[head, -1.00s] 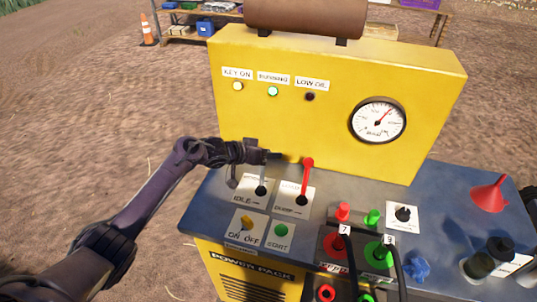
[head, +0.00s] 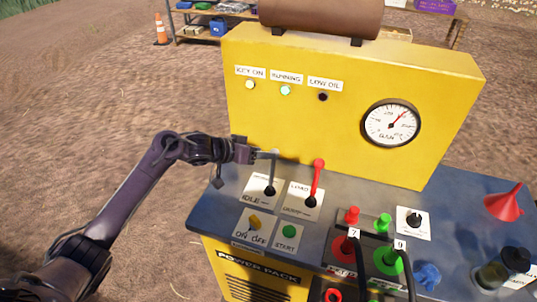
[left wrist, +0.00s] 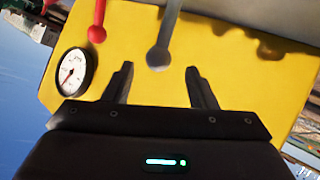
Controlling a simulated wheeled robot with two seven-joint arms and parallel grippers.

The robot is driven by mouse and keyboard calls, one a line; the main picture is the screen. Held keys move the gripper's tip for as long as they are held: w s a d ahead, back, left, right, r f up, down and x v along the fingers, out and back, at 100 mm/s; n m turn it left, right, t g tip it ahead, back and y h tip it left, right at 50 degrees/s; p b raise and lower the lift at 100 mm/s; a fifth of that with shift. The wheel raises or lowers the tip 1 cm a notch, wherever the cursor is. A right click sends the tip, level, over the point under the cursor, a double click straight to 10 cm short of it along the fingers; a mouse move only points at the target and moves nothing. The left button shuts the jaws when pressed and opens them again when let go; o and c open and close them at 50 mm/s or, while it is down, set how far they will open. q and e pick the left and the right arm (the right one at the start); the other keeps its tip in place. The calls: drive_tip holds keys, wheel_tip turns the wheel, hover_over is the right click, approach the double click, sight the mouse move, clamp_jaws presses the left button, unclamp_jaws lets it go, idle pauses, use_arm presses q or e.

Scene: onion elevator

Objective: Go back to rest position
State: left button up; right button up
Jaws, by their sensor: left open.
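The yellow power pack (head: 310,125) stands ahead with a blue deck. A grey lever (head: 271,178) stands on the IDLE plate, and a red lever (head: 317,182) stands on the plate to its right. My left gripper (head: 266,154) is open near the top of the grey lever. In the left wrist view, the grey lever's round knob (left wrist: 158,57) shows between or just beyond the open fingertips (left wrist: 160,70); I cannot tell if they touch. The red lever (left wrist: 97,33) is off to the left there. My right gripper is not in view.
The deck holds a yellow switch (head: 255,222), a green START button (head: 289,232), plugged cables, a red funnel (head: 504,203) and dark jars at the right. A gauge (head: 391,125) is on the panel. Open dirt ground lies left, with a cone (head: 160,29) and shelf behind.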

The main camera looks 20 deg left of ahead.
use_arm(q)
drive_tip(key=shift+s, duration=0.1)
idle(0.4)
drive_tip(key=s+d+f+y, duration=0.5)
drive_tip(key=s+f, duration=0.1)
drive_tip(key=s, duration=0.3)
drive_tip(key=s+a+r+n+g+y, duration=0.1)
drive_tip(key=s+a+g+y, duration=0.15)
drive_tip(key=s, duration=0.95)
drive_tip(key=s+a+r+n+g+y, duration=0.1)
drive_tip(key=s+g, duration=0.2)
drive_tip(key=s, duration=0.8)
wheel_tip(320, 180, down, 31)
drive_tip(key=s+g, duration=0.1)
drive_tip(key=s, duration=0.1)
drive_tip(key=s+a+f, duration=0.1)
drive_tip(key=s+f, duration=0.8)
drive_tip(key=s, duration=0.1)
drive_tip(key=s+a+f+g, duration=0.1)
drive_tip(key=s+a+f, duration=0.1)
drive_tip(key=s+f, duration=0.7)
drive_tip(key=shift+s+a+m, duration=0.3)
drive_tip(key=shift+s, duration=0.05)
